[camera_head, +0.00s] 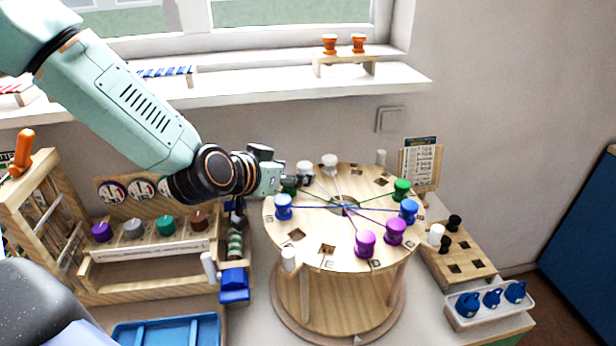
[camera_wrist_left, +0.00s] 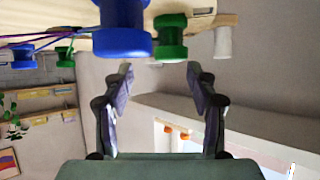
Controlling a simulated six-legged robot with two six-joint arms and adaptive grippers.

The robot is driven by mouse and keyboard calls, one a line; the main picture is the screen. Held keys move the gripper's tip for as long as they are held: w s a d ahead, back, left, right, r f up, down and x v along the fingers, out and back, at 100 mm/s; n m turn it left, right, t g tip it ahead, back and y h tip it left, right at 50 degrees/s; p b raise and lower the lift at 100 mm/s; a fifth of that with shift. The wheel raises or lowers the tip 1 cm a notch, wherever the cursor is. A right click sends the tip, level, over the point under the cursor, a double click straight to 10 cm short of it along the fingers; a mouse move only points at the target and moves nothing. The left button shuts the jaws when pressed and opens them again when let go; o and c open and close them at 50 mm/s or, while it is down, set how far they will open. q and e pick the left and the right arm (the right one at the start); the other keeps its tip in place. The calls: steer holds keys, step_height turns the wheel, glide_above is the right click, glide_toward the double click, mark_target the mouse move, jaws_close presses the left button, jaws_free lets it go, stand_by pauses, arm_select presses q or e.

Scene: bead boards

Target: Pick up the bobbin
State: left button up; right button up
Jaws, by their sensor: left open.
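A round wooden board (camera_head: 330,250) on posts carries several bobbins with threads running to its middle. A green bobbin (camera_head: 289,190) stands on its left side, partly hidden by my left gripper (camera_head: 302,180). In the left wrist view the green bobbin (camera_wrist_left: 170,38) is just beyond the open, empty fingers of my left gripper (camera_wrist_left: 160,76), roughly in line with the gap. A blue bobbin (camera_wrist_left: 124,32) is beside it, nearer the left finger; in the head view this blue bobbin (camera_head: 283,206) stands in front of the green one. My right gripper is out of view.
Two white bobbins (camera_head: 329,162) stand at the board's back edge; purple bobbins (camera_head: 365,243), another green (camera_head: 402,189) and another blue (camera_head: 408,211) are farther right. A wooden rack (camera_head: 150,255) stands left, a holed block (camera_head: 460,255) right. A windowsill (camera_head: 270,88) runs behind.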

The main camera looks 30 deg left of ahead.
mark_target(300, 168)
arm_select(q)
steer(key=shift+w+a+f, duration=0.25)
steer(key=shift+w, duration=0.05)
steer(key=x, duration=0.4)
steer(key=shift+w+a+r+b, duration=0.15)
steer(key=shift+w+a+b, duration=0.2)
steer(key=shift+w, duration=0.05)
steer(key=shift+w+d, duration=0.3)
steer(key=shift+s+a, duration=0.1)
steer(key=shift+a, duration=0.35)
steer(key=shift+c, duration=1.2)
steer(key=shift+d, duration=0.35)
steer(key=c, duration=0.5)
steer(key=shift+a, duration=0.3)
jaws_close()
steer(key=shift+d, duration=0.1)
